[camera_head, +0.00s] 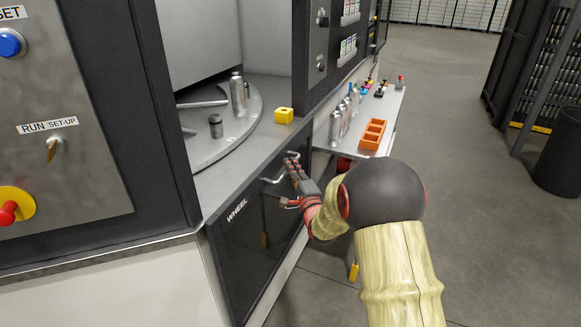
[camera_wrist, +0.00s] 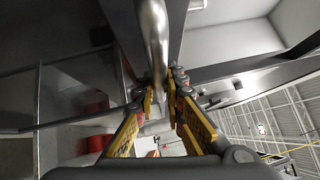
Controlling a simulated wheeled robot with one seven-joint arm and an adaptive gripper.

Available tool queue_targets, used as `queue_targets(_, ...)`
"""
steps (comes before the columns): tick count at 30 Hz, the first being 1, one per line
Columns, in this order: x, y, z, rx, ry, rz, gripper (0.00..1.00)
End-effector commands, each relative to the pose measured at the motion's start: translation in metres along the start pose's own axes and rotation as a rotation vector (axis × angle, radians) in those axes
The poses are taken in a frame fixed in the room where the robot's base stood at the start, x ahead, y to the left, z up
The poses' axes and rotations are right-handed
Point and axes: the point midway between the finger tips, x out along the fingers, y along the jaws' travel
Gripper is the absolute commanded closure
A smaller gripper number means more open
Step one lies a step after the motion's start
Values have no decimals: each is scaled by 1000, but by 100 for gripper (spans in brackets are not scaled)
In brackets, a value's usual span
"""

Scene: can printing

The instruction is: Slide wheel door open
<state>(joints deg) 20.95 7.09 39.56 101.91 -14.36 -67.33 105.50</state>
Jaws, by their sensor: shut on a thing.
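The wheel door (camera_head: 256,233) is a dark panel with a black frame and the word WHEEL, low on the machine's front. Its metal handle (camera_head: 272,180) sits near the top edge of the panel. My gripper (camera_head: 291,164) is at the handle, reached from the right. In the wrist view, the handle (camera_wrist: 152,35) is a shiny bar running down between the two fingers of my gripper (camera_wrist: 161,95). The fingers are shut on the bar. The exact finger contact is partly hidden in the head view.
To the right, a side table (camera_head: 388,105) holds several cans and an orange tray (camera_head: 373,134). Grey floor (camera_head: 470,190) is open at right, before a dark bin (camera_head: 560,150).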

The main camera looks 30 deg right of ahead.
Motion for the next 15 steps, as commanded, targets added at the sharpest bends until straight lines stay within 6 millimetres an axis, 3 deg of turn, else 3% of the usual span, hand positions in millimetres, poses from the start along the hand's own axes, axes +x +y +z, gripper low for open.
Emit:
queue_targets(5,-1,2,0,2,0,4,100)
queue_targets(6,-1,2,0,2,0,4,87)
queue_targets(15,0,0,0,1,0,1,70)
